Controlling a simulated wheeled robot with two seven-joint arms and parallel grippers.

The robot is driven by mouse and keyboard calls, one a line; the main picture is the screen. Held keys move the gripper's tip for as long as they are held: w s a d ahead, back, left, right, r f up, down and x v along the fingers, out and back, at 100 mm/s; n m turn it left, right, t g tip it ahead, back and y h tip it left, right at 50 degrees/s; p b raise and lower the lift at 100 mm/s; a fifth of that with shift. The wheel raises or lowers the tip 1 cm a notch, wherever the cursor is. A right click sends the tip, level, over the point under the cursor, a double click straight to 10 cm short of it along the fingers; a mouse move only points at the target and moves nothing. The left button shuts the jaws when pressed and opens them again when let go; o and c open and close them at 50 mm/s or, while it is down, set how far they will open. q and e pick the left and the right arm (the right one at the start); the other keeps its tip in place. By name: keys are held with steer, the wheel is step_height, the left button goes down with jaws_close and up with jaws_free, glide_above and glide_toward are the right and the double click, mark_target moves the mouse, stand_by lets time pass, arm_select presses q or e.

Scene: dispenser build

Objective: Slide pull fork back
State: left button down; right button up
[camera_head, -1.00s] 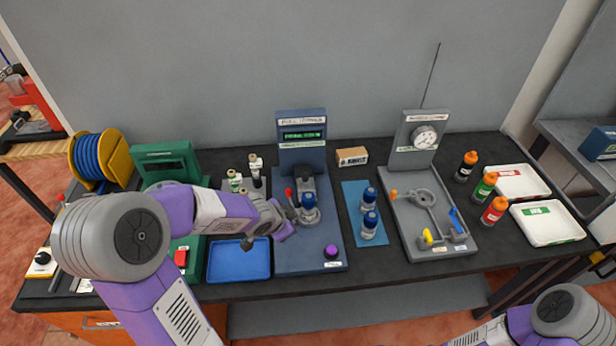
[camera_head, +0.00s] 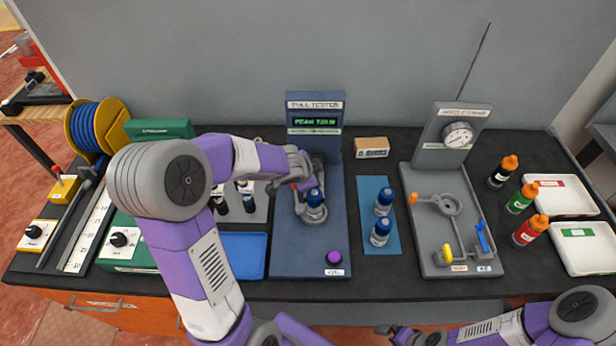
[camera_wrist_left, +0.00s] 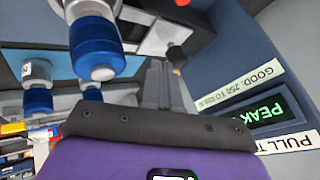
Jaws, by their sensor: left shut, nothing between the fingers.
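The blue pull tester (camera_head: 330,245) stands mid-bench, with a lit green display (camera_head: 314,121) at its back; the display also shows in the left wrist view (camera_wrist_left: 262,112). A blue-capped bottle (camera_head: 315,205) stands upright on its bed. I cannot clearly pick out the pull fork; a grey part (camera_head: 318,163) shows behind the bottle, partly covered by my gripper. My left gripper (camera_head: 307,186) is over the bed, just behind and left of the bottle cap. My right gripper (camera_head: 395,333) is low at the front edge.
Two blue-capped bottles (camera_head: 382,232) stand on a blue mat (camera_head: 377,190) to the right. A grey gauge fixture (camera_head: 425,240) stands beyond it. A purple button (camera_head: 333,258) is at the tester's front.

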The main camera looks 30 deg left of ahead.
arm_select(q)
steer(key=shift+x, duration=1.05)
steer(key=shift+r, duration=0.1)
steer(key=shift+w+a+r, duration=0.1)
steer(key=shift+w+a, duration=0.05)
steer(key=shift+w, duration=0.1)
steer(key=shift+w+a+p, duration=0.35)
steer(key=shift+w+p, duration=0.05)
steer(key=shift+w, duration=0.15)
steer(key=shift+w+a+p, duration=0.4)
steer(key=shift+w, duration=0.15)
steer(key=shift+r, duration=0.1)
